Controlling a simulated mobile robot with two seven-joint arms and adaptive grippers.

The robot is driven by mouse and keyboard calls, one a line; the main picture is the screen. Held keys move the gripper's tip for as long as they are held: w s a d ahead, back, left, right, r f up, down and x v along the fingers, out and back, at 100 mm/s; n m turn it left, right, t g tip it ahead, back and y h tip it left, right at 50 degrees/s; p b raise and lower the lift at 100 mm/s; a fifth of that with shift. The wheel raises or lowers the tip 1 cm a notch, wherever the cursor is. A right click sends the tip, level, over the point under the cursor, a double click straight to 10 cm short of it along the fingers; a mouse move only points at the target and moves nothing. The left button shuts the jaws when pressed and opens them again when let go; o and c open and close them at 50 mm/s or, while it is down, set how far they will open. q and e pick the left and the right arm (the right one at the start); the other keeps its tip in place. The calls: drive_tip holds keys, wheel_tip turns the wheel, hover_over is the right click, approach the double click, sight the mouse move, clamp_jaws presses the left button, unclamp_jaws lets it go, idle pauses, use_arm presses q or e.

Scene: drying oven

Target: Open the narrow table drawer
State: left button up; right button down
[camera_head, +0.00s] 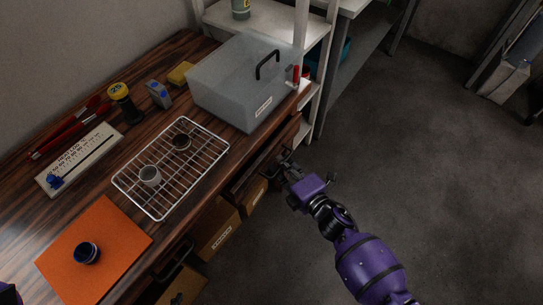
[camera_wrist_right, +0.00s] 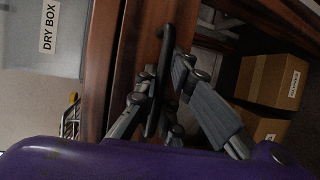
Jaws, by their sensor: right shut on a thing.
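The narrow drawer has a wooden front (camera_wrist_right: 150,28) under the table's edge, near the right end of the table. Its dark bar handle (camera_wrist_right: 165,62) runs between my right gripper's fingers in the right wrist view. My right gripper (camera_wrist_right: 166,92) is shut on this handle; it also shows in the head view (camera_head: 284,161), at the table's front side. The gripper hides much of the drawer front in the head view, and I cannot tell how far the drawer stands out. My left gripper is not in view.
A translucent dry box (camera_head: 228,88) stands on the table above the drawer. A wire rack (camera_head: 205,172) with small cups and an orange mat (camera_head: 115,240) lie to its left. Cardboard boxes (camera_head: 216,238) sit below the table. The floor (camera_head: 440,170) to the right is clear.

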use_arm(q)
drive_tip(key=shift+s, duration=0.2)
use_arm(e)
drive_tip(key=s+d, duration=1.2)
drive_tip(key=d, duration=0.4)
drive_tip(key=shift+d, duration=0.35)
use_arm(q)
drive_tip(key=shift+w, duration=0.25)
use_arm(e)
drive_tip(key=shift+r, duration=0.1)
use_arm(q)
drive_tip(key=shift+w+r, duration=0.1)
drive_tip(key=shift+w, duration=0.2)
use_arm(e)
drive_tip(key=c, duration=1.9)
unclamp_jaws()
drive_tip(key=shift+o, duration=0.2)
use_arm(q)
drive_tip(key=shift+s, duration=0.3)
use_arm(e)
drive_tip(key=v, duration=1.2)
